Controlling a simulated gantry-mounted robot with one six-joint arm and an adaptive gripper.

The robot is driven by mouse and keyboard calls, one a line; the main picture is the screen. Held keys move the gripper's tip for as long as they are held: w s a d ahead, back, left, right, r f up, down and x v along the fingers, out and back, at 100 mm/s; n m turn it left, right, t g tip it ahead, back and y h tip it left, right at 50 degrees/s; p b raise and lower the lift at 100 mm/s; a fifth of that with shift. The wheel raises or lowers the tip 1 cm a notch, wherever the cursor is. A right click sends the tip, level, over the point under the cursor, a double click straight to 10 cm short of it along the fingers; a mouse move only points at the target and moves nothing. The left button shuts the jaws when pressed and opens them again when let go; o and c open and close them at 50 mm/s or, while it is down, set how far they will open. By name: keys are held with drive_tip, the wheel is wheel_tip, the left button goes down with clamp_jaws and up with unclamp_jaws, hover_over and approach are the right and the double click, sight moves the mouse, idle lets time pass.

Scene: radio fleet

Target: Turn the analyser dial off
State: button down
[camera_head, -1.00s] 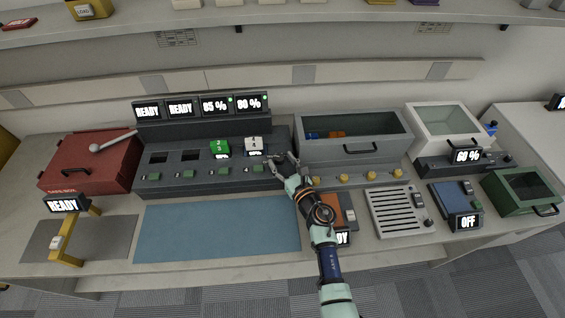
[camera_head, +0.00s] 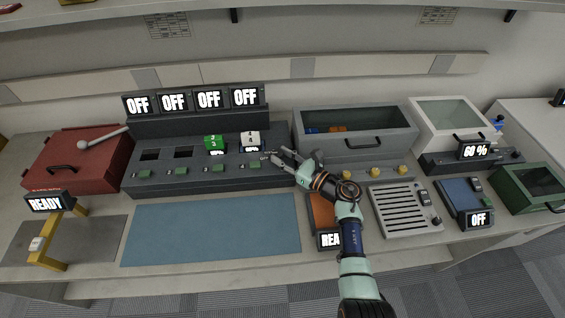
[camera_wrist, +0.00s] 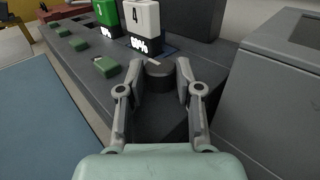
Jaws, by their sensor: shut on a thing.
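A dark round dial (camera_wrist: 160,73) sits on the right end of a long dark grey unit (camera_head: 165,185). My gripper (camera_head: 277,157) comes in from the right. In the wrist view its fingers (camera_wrist: 161,80) are shut on the dial, one on each side. A short pale mark shows at the dial's far edge. In the head view my gripper mostly hides the dial. The row of screens (camera_head: 190,101) at the back of the unit reads OFF on every screen.
A green block (camera_head: 213,142) and a white block (camera_head: 250,138) stand in slots left of my gripper. A grey glass-topped box (camera_head: 394,145) stands close on the right. The blue mat (camera_head: 210,230) in front is clear.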

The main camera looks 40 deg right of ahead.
drive_tip(key=c, duration=0.8)
unclamp_jaws()
drive_tip(key=shift+o, duration=0.2)
drive_tip(key=shift+w, duration=0.1)
